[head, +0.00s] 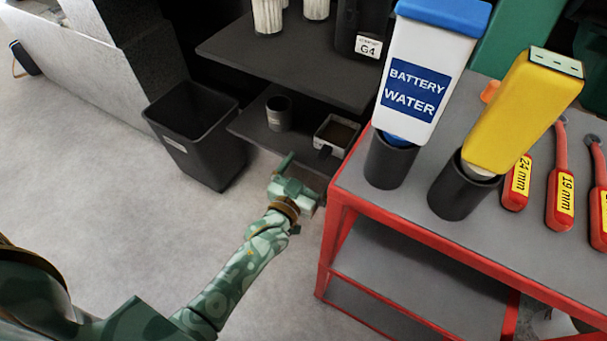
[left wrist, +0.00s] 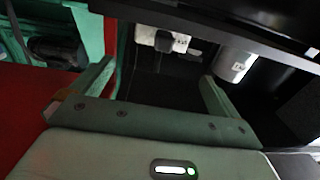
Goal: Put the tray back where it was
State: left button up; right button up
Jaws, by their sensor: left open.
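A small pale-rimmed tray (head: 350,125) with dark brown contents and a dark handle sits on the lower dark shelf (head: 252,127), near the red cart. A pale thing with a dark block on its front, apparently the tray (left wrist: 147,35), shows at the top of the left wrist view. My left gripper (head: 303,183) is in front of the shelf, nearer to me than the tray and apart from it. In the left wrist view its two fingers (left wrist: 158,90) stand wide apart with nothing between them. My right gripper is not in view.
A grey cup (head: 278,114) stands left of the tray; it also shows in the wrist view (left wrist: 236,66). A black bin (head: 200,140) stands left of the shelf. The red cart (head: 400,224) is close on my gripper's right, carrying bottles and tools. An upper shelf (head: 285,65) overhangs.

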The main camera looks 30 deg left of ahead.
pick_arm(q)
jog(key=shift+s, duration=1.1)
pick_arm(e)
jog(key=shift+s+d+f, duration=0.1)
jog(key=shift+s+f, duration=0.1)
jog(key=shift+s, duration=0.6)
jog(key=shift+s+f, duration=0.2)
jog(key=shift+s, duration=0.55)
